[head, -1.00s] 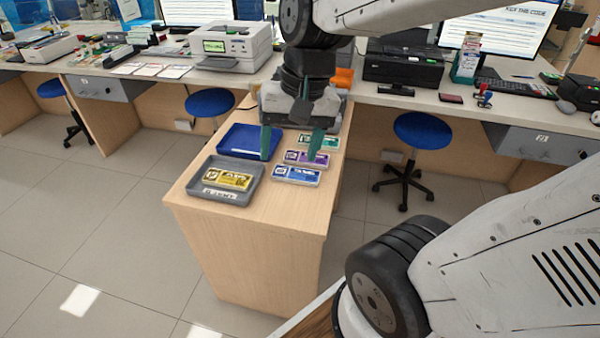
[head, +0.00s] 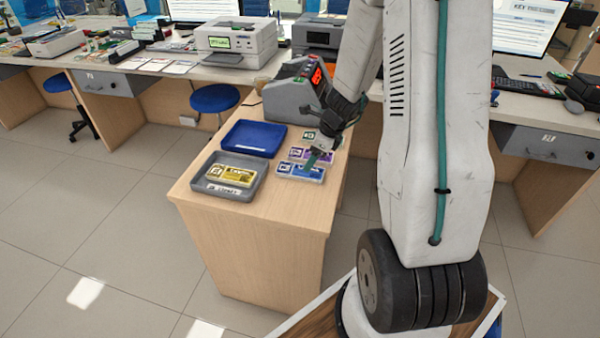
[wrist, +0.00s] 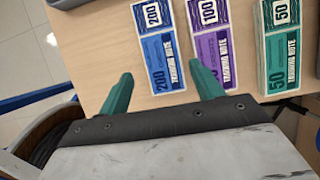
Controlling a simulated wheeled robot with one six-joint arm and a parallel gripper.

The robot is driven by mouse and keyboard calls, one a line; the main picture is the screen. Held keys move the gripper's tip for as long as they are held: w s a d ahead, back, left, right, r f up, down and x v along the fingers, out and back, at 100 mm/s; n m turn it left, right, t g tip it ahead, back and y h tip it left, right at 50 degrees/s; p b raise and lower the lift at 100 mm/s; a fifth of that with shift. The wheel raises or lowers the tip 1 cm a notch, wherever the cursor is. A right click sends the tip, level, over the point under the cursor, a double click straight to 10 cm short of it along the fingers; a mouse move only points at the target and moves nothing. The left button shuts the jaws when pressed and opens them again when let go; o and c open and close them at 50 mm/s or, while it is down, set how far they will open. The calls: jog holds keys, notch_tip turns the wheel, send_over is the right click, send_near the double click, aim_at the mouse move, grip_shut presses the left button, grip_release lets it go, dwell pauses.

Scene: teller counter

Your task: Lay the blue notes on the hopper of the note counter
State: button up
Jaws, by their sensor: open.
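The blue notes (head: 284,167), a bundle marked 200, lie flat at the right side of the wooden stand's top. They also show in the wrist view (wrist: 160,52), at the upper middle. My gripper (wrist: 160,72) is open and empty, its green fingers on either side of the blue notes' near end in that view. In the head view my gripper (head: 317,152) hangs over the note bundles and partly covers them. I cannot tell its height above them. The grey note counter (head: 288,100) with a red display stands behind, its right side and hopper partly hidden by my arm.
Purple notes (wrist: 209,50) lie beside the blue ones, close to the right finger; green notes (wrist: 279,50) lie beyond. A grey tray (head: 204,187) holds yellow notes (head: 232,175). An empty blue tray (head: 254,138) sits behind it.

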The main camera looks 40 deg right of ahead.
aim_at(300, 172)
jog(key=x, duration=0.6)
jog(key=shift+w+a, duration=0.1)
jog(key=shift+w, duration=0.2)
jog(key=c, duration=0.8)
